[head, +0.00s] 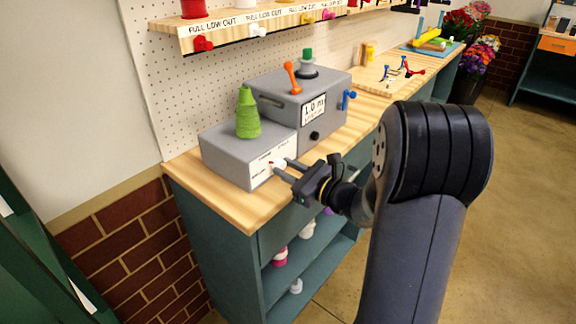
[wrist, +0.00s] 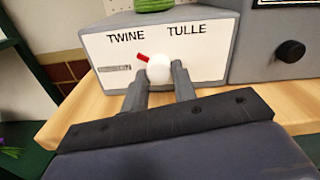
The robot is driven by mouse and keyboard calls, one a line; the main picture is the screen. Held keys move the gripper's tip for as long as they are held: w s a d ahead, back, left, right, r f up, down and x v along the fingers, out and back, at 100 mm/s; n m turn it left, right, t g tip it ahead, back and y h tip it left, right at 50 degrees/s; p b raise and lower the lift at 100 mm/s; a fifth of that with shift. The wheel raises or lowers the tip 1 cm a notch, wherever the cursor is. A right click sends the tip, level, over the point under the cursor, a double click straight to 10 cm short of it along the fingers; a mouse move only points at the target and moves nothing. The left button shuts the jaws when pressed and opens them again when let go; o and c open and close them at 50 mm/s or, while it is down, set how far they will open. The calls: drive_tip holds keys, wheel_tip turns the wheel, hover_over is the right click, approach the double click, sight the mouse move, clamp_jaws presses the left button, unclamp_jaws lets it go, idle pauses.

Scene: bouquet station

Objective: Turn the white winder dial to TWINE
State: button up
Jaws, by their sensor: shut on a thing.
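The white winder dial (wrist: 158,70) is on the white front panel of a grey box (head: 232,165), on the wooden counter. Its red pointer (wrist: 142,57) slants up and left, roughly towards the word TWINE (wrist: 125,36) and slightly below it. The word TULLE (wrist: 187,29) is at the upper right. In the head view the dial (head: 276,163) is partly covered by my gripper (head: 282,167). My gripper also shows in the wrist view (wrist: 160,82), with its fingers on either side of the dial, shut on it.
A green twine cone (head: 247,115) stands on the box. A larger grey machine (head: 300,105) with an orange lever (head: 291,77) and black knob (wrist: 291,51) stands close on the right. Bare counter (head: 205,195) lies in front.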

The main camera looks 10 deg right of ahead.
drive_tip(key=m+p, duration=0.2)
drive_tip(key=m, duration=0.2)
drive_tip(key=shift+m, duration=0.4)
drive_tip(key=shift+p, duration=0.3)
drive_tip(key=o, duration=1)
drive_tip(key=v, duration=1)
drive_tip(key=shift+s+d+b, duration=0.2)
drive_tip(key=shift+s+b, duration=0.15)
drive_tip(key=shift+w+a, duration=0.1)
